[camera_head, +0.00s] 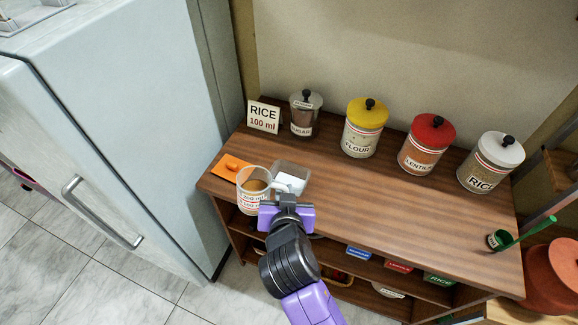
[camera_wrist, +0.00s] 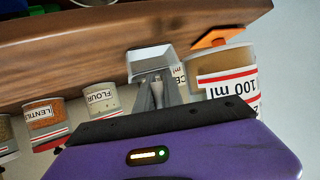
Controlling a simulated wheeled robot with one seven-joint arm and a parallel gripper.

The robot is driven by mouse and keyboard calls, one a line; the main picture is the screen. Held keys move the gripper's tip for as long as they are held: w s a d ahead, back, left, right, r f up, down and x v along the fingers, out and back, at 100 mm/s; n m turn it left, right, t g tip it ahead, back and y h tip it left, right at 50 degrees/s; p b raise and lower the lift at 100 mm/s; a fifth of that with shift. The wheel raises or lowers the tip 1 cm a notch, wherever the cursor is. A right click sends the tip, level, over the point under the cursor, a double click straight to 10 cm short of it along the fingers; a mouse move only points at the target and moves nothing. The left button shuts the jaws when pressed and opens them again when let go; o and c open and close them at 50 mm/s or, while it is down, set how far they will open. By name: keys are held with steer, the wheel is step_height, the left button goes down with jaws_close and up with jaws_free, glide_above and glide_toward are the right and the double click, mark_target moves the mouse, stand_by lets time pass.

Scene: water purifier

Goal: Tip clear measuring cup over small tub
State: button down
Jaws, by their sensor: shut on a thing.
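The clear measuring cup (camera_head: 252,197), with red-and-white "100 ml" markings, holds brown contents in the head view. It stands out at the right of the wrist view (camera_wrist: 228,88). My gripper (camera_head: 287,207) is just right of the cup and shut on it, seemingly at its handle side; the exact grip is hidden. Its fingers show in the wrist view (camera_wrist: 158,93). The cup looks about upright, near the shelf's front left. The small tub (camera_head: 291,176), clear and square, sits just right of and behind the cup. It also shows beyond the fingers in the wrist view (camera_wrist: 150,60).
An orange piece (camera_head: 231,165) lies left of the tub. A "RICE 100 ml" sign (camera_head: 263,117) and the sugar (camera_head: 305,115), flour (camera_head: 364,134), lentil (camera_head: 425,150) and rice (camera_head: 490,168) jars line the back. The middle wood top (camera_head: 390,205) is clear.

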steer(key=shift+w+d+r+m+g+y+p, duration=0.15)
steer(key=shift+r+g+p, duration=0.2)
steer(key=shift+p, duration=0.3)
steer(key=shift+w+d+r+m+g+y+p, duration=0.15)
steer(key=shift+r+g+p, duration=0.15)
steer(key=shift+p, duration=0.3)
steer(key=g+p, duration=0.1)
steer(key=m+g+y+p, duration=0.1)
steer(key=p, duration=0.1)
steer(key=shift+w+d+r+g+y, duration=0.2)
steer(key=shift+w+g+y, duration=0.1)
steer(key=shift+w+g, duration=0.05)
steer(key=shift+m, duration=0.3)
steer(key=shift+s+f+g+y, duration=0.1)
steer(key=shift+f+g+y, duration=0.2)
steer(key=shift+g+y, duration=0.3)
steer(key=shift+a+m, duration=0.1)
steer(key=shift+m, duration=0.2)
steer(key=shift+f+g+b, duration=0.3)
steer(key=shift+f+b, duration=0.1)
steer(key=shift+s+a+f, duration=0.1)
steer(key=shift+f, duration=0.2)
